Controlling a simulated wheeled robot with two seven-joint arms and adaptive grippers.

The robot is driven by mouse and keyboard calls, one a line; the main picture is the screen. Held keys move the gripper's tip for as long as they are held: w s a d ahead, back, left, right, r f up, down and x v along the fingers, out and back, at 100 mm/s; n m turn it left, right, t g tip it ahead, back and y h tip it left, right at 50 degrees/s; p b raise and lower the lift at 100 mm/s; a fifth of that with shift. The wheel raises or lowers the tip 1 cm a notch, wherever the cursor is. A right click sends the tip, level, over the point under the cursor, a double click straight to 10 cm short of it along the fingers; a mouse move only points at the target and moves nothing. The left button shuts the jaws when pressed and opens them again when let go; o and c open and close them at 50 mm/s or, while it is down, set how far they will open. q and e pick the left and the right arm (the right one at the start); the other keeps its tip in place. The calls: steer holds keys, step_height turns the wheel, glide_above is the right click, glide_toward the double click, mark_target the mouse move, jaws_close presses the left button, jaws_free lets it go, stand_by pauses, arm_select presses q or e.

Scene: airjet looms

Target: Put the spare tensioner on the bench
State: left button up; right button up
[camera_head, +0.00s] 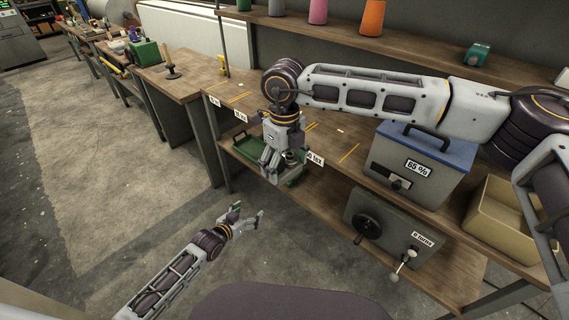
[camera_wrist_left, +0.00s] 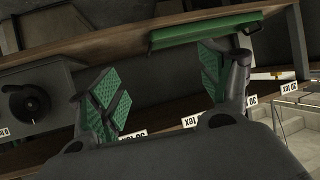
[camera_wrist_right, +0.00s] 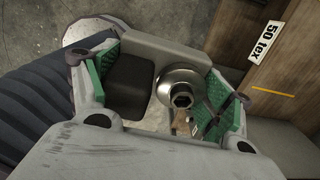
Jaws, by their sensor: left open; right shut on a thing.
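The spare tensioner (camera_wrist_right: 180,90) appears to be the part in my right gripper (camera_wrist_right: 165,85): a grey and dark body with a round metal disc and a hex nut. In the head view my right gripper (camera_head: 276,160) points down at the bench's front edge, shut on the part, whose metal end (camera_head: 291,157) shows beside the fingers. The bench (camera_head: 315,133) carries yellow lines and tex labels along its front edge. My left gripper (camera_head: 245,222) is open and empty, low over the floor in front of the bench; its spread green pads show in the left wrist view (camera_wrist_left: 170,95).
A green tray (camera_head: 250,152) sits on the lower shelf behind my right gripper. A blue-lidded box marked 65 % (camera_head: 428,140) and a beige bin (camera_head: 500,215) stand to the right. A cranked grey box (camera_head: 385,235) is below. Between the yellow lines the bench top is clear.

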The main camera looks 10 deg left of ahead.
arm_select(q)
steer(key=s+a+f+g+y, duration=0.15)
steer(key=s+a+f, duration=0.3)
steer(key=f, duration=0.45)
steer(key=s+a+f+n+g+y, duration=0.1)
steer(key=s+a+f+g, duration=0.15)
steer(key=s+f, duration=0.5)
steer(key=s+a+f+g+y, duration=0.1)
steer(key=s+a+f+y, duration=0.2)
steer(key=f, duration=0.8)
steer(key=s+f+g, duration=0.2)
steer(key=s+f, duration=0.3)
steer(key=s, duration=0.5)
steer(key=s+a+f+g, duration=0.1)
steer(key=s+f, duration=0.4)
steer(key=s, duration=0.5)
steer(key=s+a+f+g, duration=0.1)
steer(key=s+f, duration=0.4)
steer(key=s, duration=0.6)
steer(key=shift+a+f+g, duration=0.25)
steer(key=shift+f+g, duration=0.1)
steer(key=shift+g, duration=0.45)
arm_select(e)
steer(key=shift+r, duration=0.1)
steer(key=shift+r+p, duration=1)
arm_select(q)
step_height(320, 180, up, 2)
steer(key=shift+w+r, duration=0.1)
